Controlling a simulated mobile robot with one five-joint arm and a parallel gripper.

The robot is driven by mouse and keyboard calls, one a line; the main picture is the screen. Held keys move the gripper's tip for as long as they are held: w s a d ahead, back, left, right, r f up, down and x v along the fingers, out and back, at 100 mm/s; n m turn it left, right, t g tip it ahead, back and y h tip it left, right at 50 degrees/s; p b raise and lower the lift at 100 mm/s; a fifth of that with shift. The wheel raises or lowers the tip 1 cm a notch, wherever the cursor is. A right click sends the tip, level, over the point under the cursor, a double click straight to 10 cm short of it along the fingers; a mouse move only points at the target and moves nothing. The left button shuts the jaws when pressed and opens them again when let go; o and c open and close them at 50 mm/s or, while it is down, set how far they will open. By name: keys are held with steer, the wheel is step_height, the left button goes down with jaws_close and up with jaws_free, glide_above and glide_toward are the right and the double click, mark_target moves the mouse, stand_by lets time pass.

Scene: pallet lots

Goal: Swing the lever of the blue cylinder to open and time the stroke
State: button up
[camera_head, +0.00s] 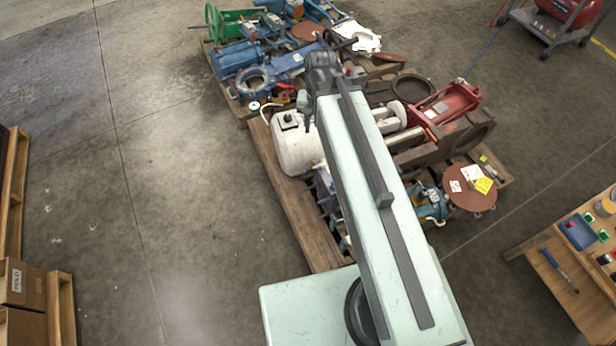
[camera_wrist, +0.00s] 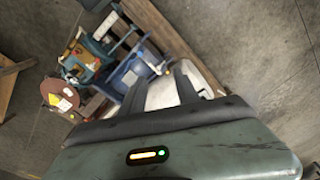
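Several blue units lie on the pallets, and I cannot tell for certain which is the cylinder or which part is its lever. A blue housing (camera_head: 236,59) lies on the far pallet in the head view. A blue unit with a pale frame (camera_wrist: 131,76) is on the near pallet, left of my fingers in the wrist view; my arm partly hides it in the head view. My gripper (camera_wrist: 160,82) has two dark fingers spread apart, with a white tank (camera_wrist: 163,94) seen below between them. No held thing shows. In the head view the tank (camera_head: 296,150) lies below my wrist.
The wooden pallet (camera_head: 284,200) also carries a red frame (camera_head: 452,103), a teal valve (camera_head: 432,205) and a brown disc (camera_head: 462,198) with tags. A bench (camera_head: 566,285) stands at right, boxes (camera_head: 22,284) at left. The concrete floor on the left is clear.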

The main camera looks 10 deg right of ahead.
mark_target(310, 169)
steer(key=w+f+m+b, duration=0.2)
steer(key=f+m+b, duration=0.2)
steer(key=f+b, duration=0.3)
steer(key=w+f+m+t+b, duration=0.1)
steer(key=f+m+b, duration=0.3)
steer(key=f+b, duration=0.4)
steer(key=w+f+m+b, duration=0.3)
steer(key=f+b, duration=0.4)
steer(key=f, duration=0.4)
steer(key=shift+d+f+m+t, duration=0.15)
steer(key=shift+m+t, duration=0.15)
steer(key=shift+m, duration=0.1)
steer(key=f+b, duration=0.2)
steer(key=w+f+b, duration=0.1)
steer(key=f+b, duration=0.5)
steer(key=shift+w, duration=0.25)
steer(key=shift+r, duration=0.15)
jaws_close()
